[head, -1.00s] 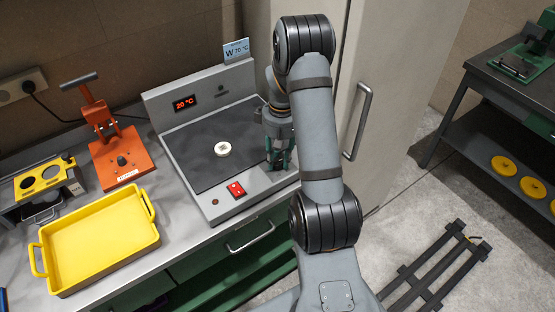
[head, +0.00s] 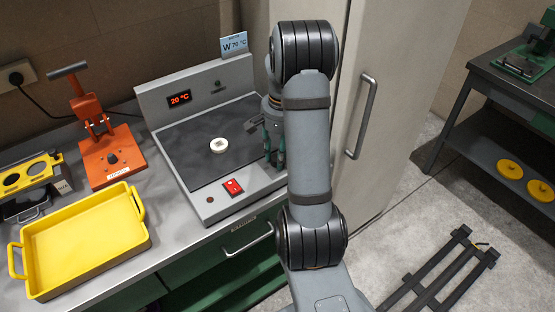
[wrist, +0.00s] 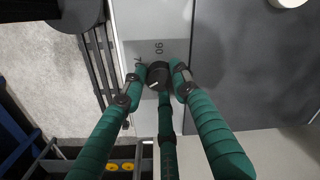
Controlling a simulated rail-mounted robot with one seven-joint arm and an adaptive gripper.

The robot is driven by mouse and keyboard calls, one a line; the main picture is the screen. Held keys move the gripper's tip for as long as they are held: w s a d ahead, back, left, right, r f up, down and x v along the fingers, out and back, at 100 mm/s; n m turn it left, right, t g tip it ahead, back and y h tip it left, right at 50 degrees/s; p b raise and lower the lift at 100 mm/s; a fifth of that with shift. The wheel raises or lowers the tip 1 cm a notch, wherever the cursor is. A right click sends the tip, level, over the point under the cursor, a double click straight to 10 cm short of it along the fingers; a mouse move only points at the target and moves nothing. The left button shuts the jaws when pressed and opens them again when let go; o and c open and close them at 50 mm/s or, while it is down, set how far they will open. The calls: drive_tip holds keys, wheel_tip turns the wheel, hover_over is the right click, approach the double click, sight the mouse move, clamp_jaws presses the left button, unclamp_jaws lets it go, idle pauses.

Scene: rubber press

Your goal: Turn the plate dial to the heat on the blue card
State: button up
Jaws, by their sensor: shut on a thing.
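The hot plate (head: 190,155) stands on the bench with its display (head: 179,98) reading 20 °C. The blue card (head: 234,45) on its back top edge reads W 70 °C. The dial (wrist: 158,73) is a small dark knob on the plate's grey side strip, with part of a printed scale, including 90, beside it. My gripper (wrist: 159,77) is shut on the dial, its green fingers around it. In the head view my gripper (head: 274,150) is at the plate's right edge and the dial is hidden.
A white round piece (head: 219,146) lies on the dark plate. A red switch (head: 233,187) is on the plate's front. A yellow tray (head: 85,240) and an orange press (head: 112,155) stand to the left. A tall cabinet (head: 385,110) is close on the right.

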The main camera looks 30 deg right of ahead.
drive_tip(key=m+b, duration=0.4)
drive_tip(key=m, duration=0.2)
drive_tip(key=shift+w, duration=0.15)
drive_tip(key=m+b, duration=0.2)
drive_tip(key=m, duration=0.3)
drive_tip(key=shift+h, duration=0.3)
drive_tip(key=shift+r+m+b, duration=0.1)
drive_tip(key=shift+m+b, duration=0.25)
drive_tip(key=shift+m, duration=0.05)
drive_tip(key=o, duration=0.9)
drive_tip(key=r, duration=0.8)
drive_tip(key=s+r, duration=0.1)
drive_tip(key=r, duration=0.3)
drive_tip(key=shift+f, duration=0.15)
